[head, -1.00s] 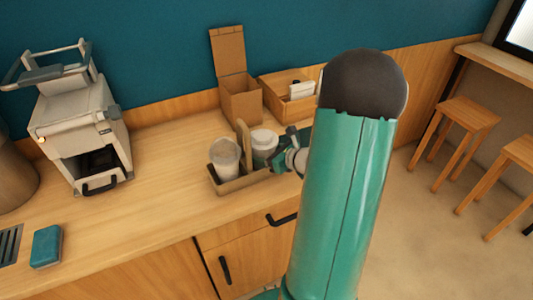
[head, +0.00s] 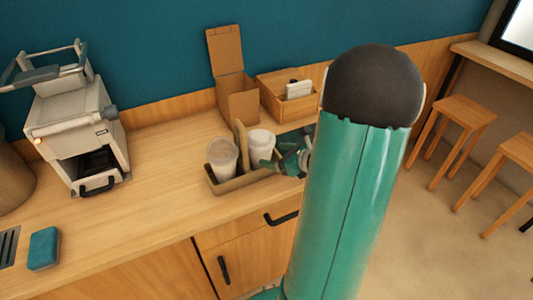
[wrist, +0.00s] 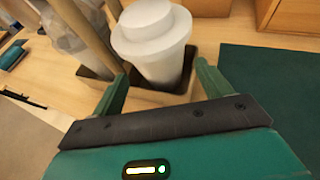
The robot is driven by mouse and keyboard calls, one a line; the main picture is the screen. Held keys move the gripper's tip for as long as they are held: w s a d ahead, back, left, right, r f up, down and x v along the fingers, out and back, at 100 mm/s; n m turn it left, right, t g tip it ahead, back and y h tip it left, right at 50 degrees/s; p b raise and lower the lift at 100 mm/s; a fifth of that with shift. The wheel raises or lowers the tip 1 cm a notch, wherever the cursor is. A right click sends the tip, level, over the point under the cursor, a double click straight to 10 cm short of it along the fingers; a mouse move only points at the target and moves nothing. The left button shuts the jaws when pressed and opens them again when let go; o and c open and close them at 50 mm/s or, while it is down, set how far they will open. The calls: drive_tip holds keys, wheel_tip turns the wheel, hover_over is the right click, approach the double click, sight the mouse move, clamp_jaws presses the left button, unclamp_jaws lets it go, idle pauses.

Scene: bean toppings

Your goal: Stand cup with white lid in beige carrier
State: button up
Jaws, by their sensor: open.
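The cup with the white lid (head: 260,146) stands in the right compartment of the beige carrier (head: 238,183) on the counter. In the wrist view the cup (wrist: 158,62) looks nearly upright, its lower part inside the carrier (wrist: 148,98). My gripper (head: 285,163) is just right of the cup. In the wrist view my gripper (wrist: 162,88) is open, its fingers apart on the near side of the cup. A clear cup (head: 223,158) stands in the left compartment, with the carrier's handle between the two cups.
An open cardboard box (head: 238,98) and a wooden caddy (head: 285,95) stand behind the carrier. A coffee machine (head: 80,130) is at left, and a teal sponge (head: 44,248) lies front left. A dark green mat (wrist: 270,100) lies right of the carrier.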

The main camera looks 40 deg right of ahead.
drive_tip(key=a+v, duration=0.1)
drive_tip(key=v, duration=0.5)
drive_tip(key=w+a+r+n+g+y, duration=0.1)
drive_tip(key=a+r+n+g+y, duration=0.2)
drive_tip(key=a+n, duration=0.7)
drive_tip(key=a+r+n+g+y, duration=0.1)
drive_tip(key=a+r+n+g, duration=0.25)
drive_tip(key=a+n, duration=0.6)
drive_tip(key=s+a+r+n+h, duration=0.3)
drive_tip(key=a+n, duration=0.2)
drive_tip(key=n, duration=0.2)
drive_tip(key=s+a+r+n+g+h, duration=0.1)
drive_tip(key=s+a+r+n+h, duration=0.1)
drive_tip(key=a+n, duration=0.4)
drive_tip(key=shift+s+a+r+n+h, duration=0.15)
drive_tip(key=shift+s+r+n+h, duration=0.25)
drive_tip(key=shift+s+r+n, duration=0.5)
drive_tip(key=shift+w+r, duration=0.1)
drive_tip(key=shift+r, duration=0.1)
